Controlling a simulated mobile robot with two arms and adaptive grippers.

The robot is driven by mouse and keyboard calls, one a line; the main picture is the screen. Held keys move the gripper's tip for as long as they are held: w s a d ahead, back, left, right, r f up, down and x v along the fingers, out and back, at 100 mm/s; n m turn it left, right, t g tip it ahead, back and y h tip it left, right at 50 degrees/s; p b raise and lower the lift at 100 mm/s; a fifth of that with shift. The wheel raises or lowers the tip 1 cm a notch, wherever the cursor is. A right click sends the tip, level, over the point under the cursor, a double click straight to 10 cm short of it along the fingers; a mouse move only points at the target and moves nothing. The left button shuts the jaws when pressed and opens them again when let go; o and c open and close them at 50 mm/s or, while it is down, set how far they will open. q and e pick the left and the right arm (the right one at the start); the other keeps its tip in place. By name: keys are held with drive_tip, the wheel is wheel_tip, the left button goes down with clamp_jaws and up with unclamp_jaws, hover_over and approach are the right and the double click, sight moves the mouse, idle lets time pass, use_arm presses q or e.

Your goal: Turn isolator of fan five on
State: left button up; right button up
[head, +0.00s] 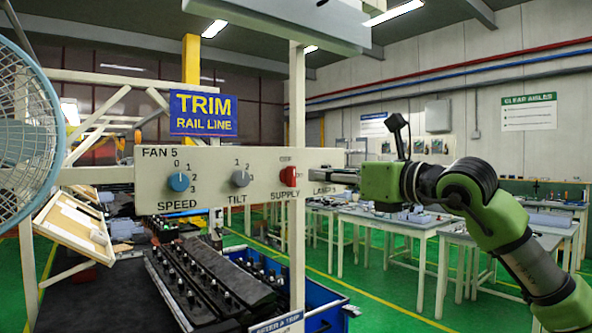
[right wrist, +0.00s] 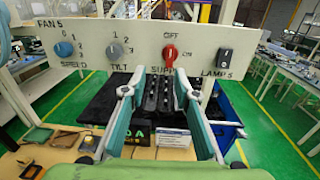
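The Fan 5 panel (head: 210,200) is a pale board with a red supply isolator knob (head: 289,176) on its right part. In the right wrist view the red knob (right wrist: 170,53) stands upright toward the OFF mark above it; an ON mark lies to its right. My right gripper (head: 346,177) is at the panel's right end, to the right of the knob. In the right wrist view its fingers (right wrist: 157,90) are spread with nothing between them, their tips below the knob and apart from it. My left gripper is not in view.
The blue speed knob (head: 179,181) and grey tilt knob (head: 240,178) sit left of the isolator. A dark lamp switch (right wrist: 225,58) is right of it, hidden by my gripper in the head view. The fan (head: 25,135) is at the left. A post (head: 297,100) crosses behind the panel.

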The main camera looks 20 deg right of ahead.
sight(294, 169)
drive_tip(key=shift+h, duration=0.4)
drive_tip(key=p+x, duration=0.2)
drive_tip(key=x, duration=0.2)
drive_tip(key=d+r+p+x, duration=0.1)
drive_tip(key=p+x, duration=0.1)
drive_tip(key=x, duration=0.2)
drive_tip(key=p+x, duration=0.2)
drive_tip(key=x, duration=0.1)
drive_tip(key=shift+w+d+r+p, duration=0.1)
drive_tip(key=shift+w+r+p, duration=0.1)
drive_tip(key=shift+w+p, duration=0.35)
drive_tip(key=shift+x, duration=0.9)
drive_tip(key=shift+d+f, duration=0.1)
drive_tip(key=shift+f, duration=0.1)
drive_tip(key=shift+s, duration=0.15)
clamp_jaws()
